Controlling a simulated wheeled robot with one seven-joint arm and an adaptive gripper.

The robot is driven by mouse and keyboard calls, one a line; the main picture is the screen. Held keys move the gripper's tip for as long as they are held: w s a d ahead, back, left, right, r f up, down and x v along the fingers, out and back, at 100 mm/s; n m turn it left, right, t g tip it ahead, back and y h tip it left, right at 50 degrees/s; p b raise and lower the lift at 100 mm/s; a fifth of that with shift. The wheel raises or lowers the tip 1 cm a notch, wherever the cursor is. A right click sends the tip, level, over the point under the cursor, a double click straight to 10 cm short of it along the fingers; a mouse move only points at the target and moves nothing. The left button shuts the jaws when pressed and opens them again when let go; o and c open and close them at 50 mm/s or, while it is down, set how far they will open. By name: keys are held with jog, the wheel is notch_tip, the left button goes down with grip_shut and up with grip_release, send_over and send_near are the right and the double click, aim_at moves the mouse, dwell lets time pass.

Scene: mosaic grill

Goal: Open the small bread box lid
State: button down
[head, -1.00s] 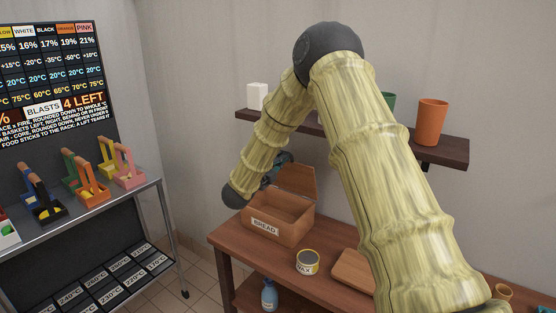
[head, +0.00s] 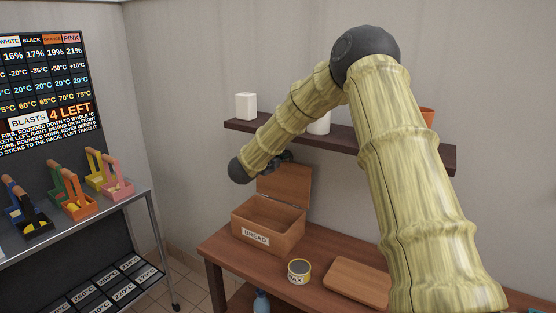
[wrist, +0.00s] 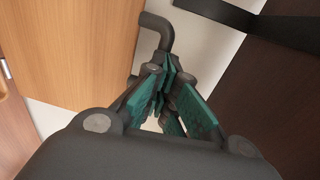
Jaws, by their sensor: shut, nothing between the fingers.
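The small wooden bread box (head: 257,237) stands at the left end of the brown table, with a "BREAD" label on its front. Its lid (head: 287,184) stands upright at the back, and the inside shows, with nothing visible in it. My gripper (head: 284,157) is at the lid's top edge, partly hidden by my wrist. In the wrist view, my gripper's teal-padded fingers (wrist: 172,96) are close together and empty. A dark bent handle (wrist: 163,32) is just beyond them, beside the wooden lid panel (wrist: 70,55). I cannot tell whether the fingers touch it.
A dark wall shelf (head: 345,150) holding a white container (head: 246,106) is above and behind the box. A tin labelled WAX (head: 299,271) and a wooden board (head: 357,279) are on the table. A metal rack with coloured baskets (head: 78,203) stands left.

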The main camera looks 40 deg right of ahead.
jog(key=shift+s+a+r, duration=0.1)
jog(key=shift+a, duration=0.05)
jog(key=r+b+v, duration=0.1)
jog(key=b+v, duration=0.2)
jog(key=v, duration=1)
jog(key=shift+a+r, duration=0.15)
jog(key=shift+r, duration=0.25)
